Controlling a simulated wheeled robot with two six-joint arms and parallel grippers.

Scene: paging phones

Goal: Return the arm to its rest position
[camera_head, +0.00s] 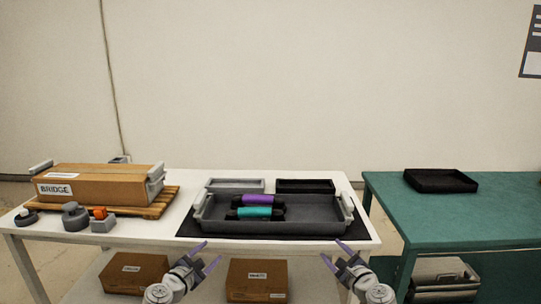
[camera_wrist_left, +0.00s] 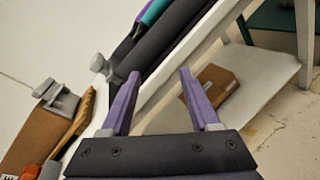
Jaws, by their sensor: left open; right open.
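My left gripper (camera_head: 207,257) is open and empty in front of the white table's front edge. Its two purple fingers (camera_wrist_left: 155,100) stand apart with nothing between them in the left wrist view. My right gripper (camera_head: 340,254) is open and empty, also in front of that edge. Both arms come up from the bottom of the head view. A grey tray (camera_head: 310,227) with handles sits on a dark mat on the table, beyond both grippers. A purple phone handset (camera_head: 263,200) and a teal phone handset (camera_head: 254,212), both with black ends, lie in the tray.
The white table (camera_head: 150,226) bears a cardboard box (camera_head: 95,184) marked BRIDGE on a wooden pallet (camera_head: 160,203). Small grey items (camera_head: 75,218) stand at its front left. Two shallow trays (camera_head: 235,185) lie behind the grey tray. A green table (camera_head: 440,215) with a black tray (camera_head: 440,180) is at right.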

